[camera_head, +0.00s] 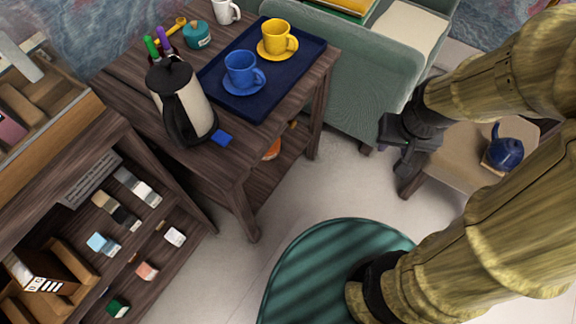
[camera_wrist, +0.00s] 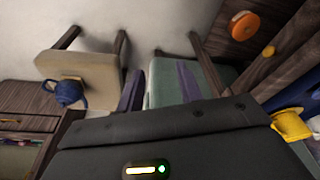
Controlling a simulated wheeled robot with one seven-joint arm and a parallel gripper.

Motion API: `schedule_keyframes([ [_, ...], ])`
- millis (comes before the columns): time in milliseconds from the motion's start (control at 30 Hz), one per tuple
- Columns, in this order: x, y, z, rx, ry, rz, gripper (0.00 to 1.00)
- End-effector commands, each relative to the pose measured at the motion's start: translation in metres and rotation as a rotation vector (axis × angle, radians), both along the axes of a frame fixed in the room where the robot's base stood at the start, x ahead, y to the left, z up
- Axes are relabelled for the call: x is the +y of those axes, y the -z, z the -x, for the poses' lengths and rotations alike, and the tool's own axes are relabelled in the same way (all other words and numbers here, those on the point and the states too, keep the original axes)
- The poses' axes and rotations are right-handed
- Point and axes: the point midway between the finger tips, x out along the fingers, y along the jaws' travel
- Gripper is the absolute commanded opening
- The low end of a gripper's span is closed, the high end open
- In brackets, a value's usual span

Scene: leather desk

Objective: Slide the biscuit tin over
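I cannot tell for sure which thing is the biscuit tin. A round teal container (camera_head: 197,36) stands at the back of the dark wooden desk (camera_head: 118,92). A round orange object (camera_head: 272,149) lies on the shelf below the desk top, partly hidden; it also shows in the wrist view (camera_wrist: 243,25). My gripper (camera_head: 405,160) is in front of the green seat, right of the desk and away from both. In the wrist view its two dark fingers (camera_wrist: 160,82) stand apart with nothing between them.
A navy tray (camera_head: 212,78) holds a blue cup (camera_head: 241,70) and a yellow cup (camera_head: 277,38) on saucers. A kettle (camera_head: 184,102) stands beside it. A green seat (camera_head: 350,85) adjoins the desk. A blue teapot (camera_head: 504,152) sits on a beige stool (camera_head: 452,160).

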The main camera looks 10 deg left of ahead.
Motion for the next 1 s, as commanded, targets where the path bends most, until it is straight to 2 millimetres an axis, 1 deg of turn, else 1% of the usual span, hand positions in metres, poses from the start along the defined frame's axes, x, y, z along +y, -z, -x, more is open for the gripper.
schedule_keyframes([
  [133,0.000,0.000,0.000,0.000,0.000,0.000,0.36],
  [167,0.000,0.000,0.000,0.000,0.000,0.000,0.38],
  [200,0.000,0.000,0.000,0.000,0.001,0.000,0.46],
  [267,0.001,0.003,-0.001,-0.002,0.006,-0.001,0.58],
  [300,0.002,0.007,-0.003,-0.004,0.013,-0.004,0.66],
  [367,0.004,0.016,-0.007,-0.011,0.036,-0.012,0.78],
  [400,0.008,0.025,-0.012,-0.017,0.054,-0.020,0.85],
  [467,0.013,0.042,-0.020,-0.032,0.099,-0.040,0.97],
  [500,0.018,0.055,-0.027,-0.043,0.134,-0.057,1.00],
  [567,0.028,0.078,-0.037,-0.062,0.196,-0.094,1.00],
  [600,0.035,0.094,-0.044,-0.076,0.242,-0.125,1.00],
  [733,0.062,0.146,-0.062,-0.106,0.402,-0.253,1.00],
  [833,0.086,0.183,-0.072,-0.113,0.530,-0.374,1.00],
  [1000,0.130,0.241,-0.080,-0.080,0.771,-0.612,1.00],
])
